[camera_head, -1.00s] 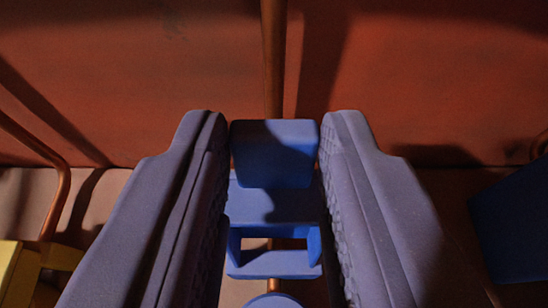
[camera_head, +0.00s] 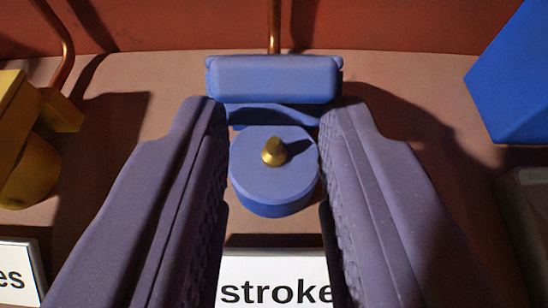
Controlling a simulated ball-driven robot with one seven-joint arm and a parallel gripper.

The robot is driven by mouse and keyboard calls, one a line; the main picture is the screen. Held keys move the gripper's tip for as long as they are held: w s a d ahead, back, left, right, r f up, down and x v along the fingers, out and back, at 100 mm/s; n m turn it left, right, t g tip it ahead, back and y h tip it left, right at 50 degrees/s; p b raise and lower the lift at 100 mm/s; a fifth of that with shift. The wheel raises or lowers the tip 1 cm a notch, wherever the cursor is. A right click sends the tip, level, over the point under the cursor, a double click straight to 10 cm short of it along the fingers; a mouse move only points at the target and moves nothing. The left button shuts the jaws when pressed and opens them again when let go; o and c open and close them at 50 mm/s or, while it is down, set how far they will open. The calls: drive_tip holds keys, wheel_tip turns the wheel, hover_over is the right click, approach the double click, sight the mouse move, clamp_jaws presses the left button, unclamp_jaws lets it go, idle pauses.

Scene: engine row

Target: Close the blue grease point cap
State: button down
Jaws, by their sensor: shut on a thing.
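The blue grease point (camera_head: 272,190) is a round blue body with a small brass nipple (camera_head: 273,151) standing bare on its top. It lies between the fingers of my gripper (camera_head: 273,145), whose pads meet its left and right sides. The blue cap (camera_head: 275,78) stands open behind the grease point, seen edge-on as a wide bar just beyond the fingertips. A dark blue hinge part (camera_head: 272,115) shows below the cap. The fingers hide the ends of the hinge part.
A copper pipe (camera_head: 274,25) rises behind the cap by the red wall (camera_head: 170,25). A yellow fitting (camera_head: 22,140) is at the left and a blue block (camera_head: 515,80) at the right. A white label reading "stroke" (camera_head: 270,272) lies in front.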

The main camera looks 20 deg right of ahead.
drive_tip(key=shift+s+f, duration=0.25)
drive_tip(key=shift+f, duration=0.2)
drive_tip(key=shift+s+f, duration=0.2)
drive_tip(key=shift+f, duration=0.25)
drive_tip(key=c, duration=1.4)
unclamp_jaws()
drive_tip(key=shift+w, duration=0.2)
drive_tip(key=o, duration=0.6)
drive_tip(key=shift+r, duration=0.15)
drive_tip(key=shift+a, duration=0.1)
drive_tip(key=p+v, duration=0.2)
drive_tip(key=v, duration=0.5)
drive_tip(key=shift+s+r, duration=0.2)
drive_tip(key=shift+s, duration=0.1)
drive_tip(key=shift+a, duration=0.1)
drive_tip(key=shift+c, duration=0.4)
